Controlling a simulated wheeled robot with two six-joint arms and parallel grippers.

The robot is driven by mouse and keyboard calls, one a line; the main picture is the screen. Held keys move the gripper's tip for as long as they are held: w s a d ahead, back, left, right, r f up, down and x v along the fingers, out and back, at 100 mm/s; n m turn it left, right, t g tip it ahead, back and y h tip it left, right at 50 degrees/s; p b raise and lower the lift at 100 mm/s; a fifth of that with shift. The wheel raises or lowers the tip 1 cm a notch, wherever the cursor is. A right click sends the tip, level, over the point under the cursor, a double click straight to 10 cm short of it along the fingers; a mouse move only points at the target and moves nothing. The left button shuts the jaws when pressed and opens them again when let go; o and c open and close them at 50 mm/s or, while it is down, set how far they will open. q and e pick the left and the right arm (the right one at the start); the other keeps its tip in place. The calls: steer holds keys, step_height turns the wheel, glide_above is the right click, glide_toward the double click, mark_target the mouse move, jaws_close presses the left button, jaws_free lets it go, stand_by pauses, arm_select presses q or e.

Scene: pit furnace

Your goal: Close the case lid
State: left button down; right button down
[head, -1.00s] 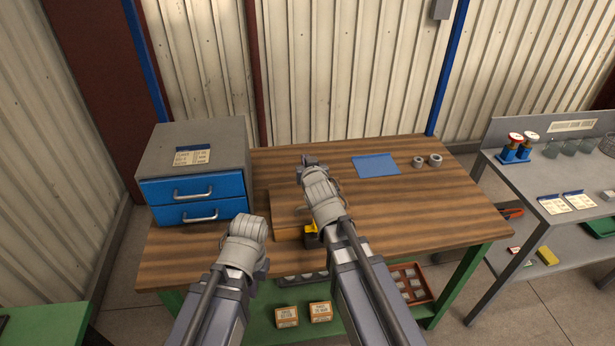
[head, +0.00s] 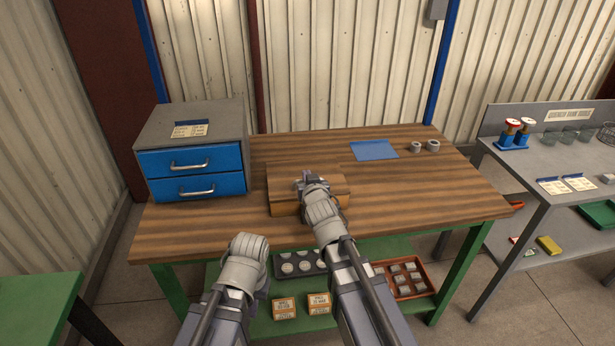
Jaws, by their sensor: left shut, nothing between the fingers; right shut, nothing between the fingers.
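The wooden case (head: 285,209) sits on the workbench, near the middle of its front half. Its brown top (head: 285,187) and orange-brown front face show left of my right arm. My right gripper (head: 311,180) is shut and empty over the top of the case and hides part of it. I cannot tell if it touches the wood, or if the lid lies fully down. My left gripper (head: 249,244) is low in front of the bench's front edge, left of the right arm, apart from the case. Its fingers are mostly hidden behind the wrist.
A grey cabinet with blue drawers (head: 190,160) stands at the bench's left. A blue sheet (head: 374,150) and two grey rings (head: 424,146) lie at the back. The bench top (head: 430,190) right of the case is clear. Another grey table (head: 560,180) stands to the right.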

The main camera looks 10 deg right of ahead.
arm_select(q)
steer(key=shift+s+f, duration=0.1)
steer(key=shift+f, duration=0.2)
arm_select(e)
steer(key=shift+s+f, duration=0.1)
steer(key=shift+f, duration=0.15)
arm_select(q)
steer(key=shift+r, duration=0.1)
arm_select(e)
steer(key=shift+r, duration=0.1)
